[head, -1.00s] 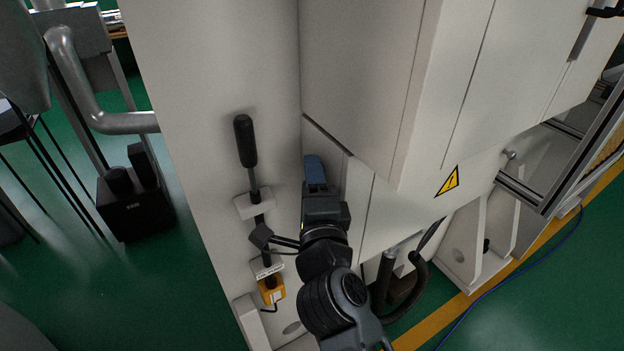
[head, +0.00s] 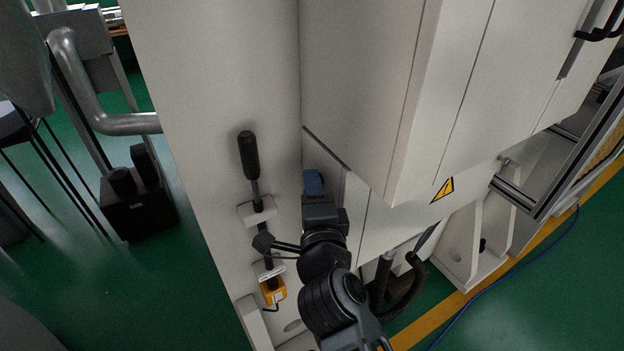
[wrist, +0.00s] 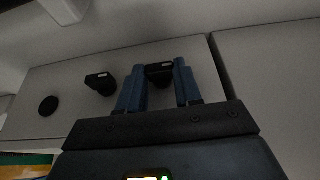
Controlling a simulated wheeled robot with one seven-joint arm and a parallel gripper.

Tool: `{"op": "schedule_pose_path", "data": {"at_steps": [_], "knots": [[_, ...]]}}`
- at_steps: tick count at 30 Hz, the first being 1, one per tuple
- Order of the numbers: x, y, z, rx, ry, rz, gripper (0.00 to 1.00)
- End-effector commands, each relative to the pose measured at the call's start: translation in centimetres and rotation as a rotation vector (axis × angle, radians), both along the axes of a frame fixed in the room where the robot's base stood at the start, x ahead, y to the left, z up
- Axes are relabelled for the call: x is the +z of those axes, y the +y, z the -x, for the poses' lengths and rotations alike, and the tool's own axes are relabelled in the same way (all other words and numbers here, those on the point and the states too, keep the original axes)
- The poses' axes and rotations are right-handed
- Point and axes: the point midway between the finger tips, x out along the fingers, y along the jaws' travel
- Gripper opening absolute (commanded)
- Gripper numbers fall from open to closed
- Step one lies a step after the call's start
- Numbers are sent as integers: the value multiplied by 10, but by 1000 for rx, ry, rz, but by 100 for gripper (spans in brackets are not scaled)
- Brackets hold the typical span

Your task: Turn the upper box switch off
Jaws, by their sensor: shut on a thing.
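My gripper (wrist: 160,88) has two blue fingers, one on each side of a black switch (wrist: 160,70) with a light mark on its end. It is shut on this switch. A second black switch (wrist: 100,83) with a light mark and a round black knob (wrist: 48,105) sit to the left on the same grey box panel. In the head view my gripper (head: 313,183) is at the narrow side of the light cabinet (head: 360,80). The arm and the blue fingers hide the switches there.
A black lever handle (head: 249,155) stands on the cabinet side, left of my arm. A yellow box (head: 273,291) is below it. A dark hose (head: 412,290) hangs to the right of my arm. A cabinet corner overhangs right of my gripper.

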Motion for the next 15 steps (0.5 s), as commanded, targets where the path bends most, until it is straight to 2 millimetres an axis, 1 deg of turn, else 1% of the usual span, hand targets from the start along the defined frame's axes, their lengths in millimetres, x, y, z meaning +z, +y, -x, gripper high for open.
{"op": "schedule_pose_path", "data": {"at_steps": [11,12,15], "knots": [[-1,0,0,-1,10,8,4],[-1,0,0,-1,10,8,37],[-1,0,0,0,10,8,46]]}}
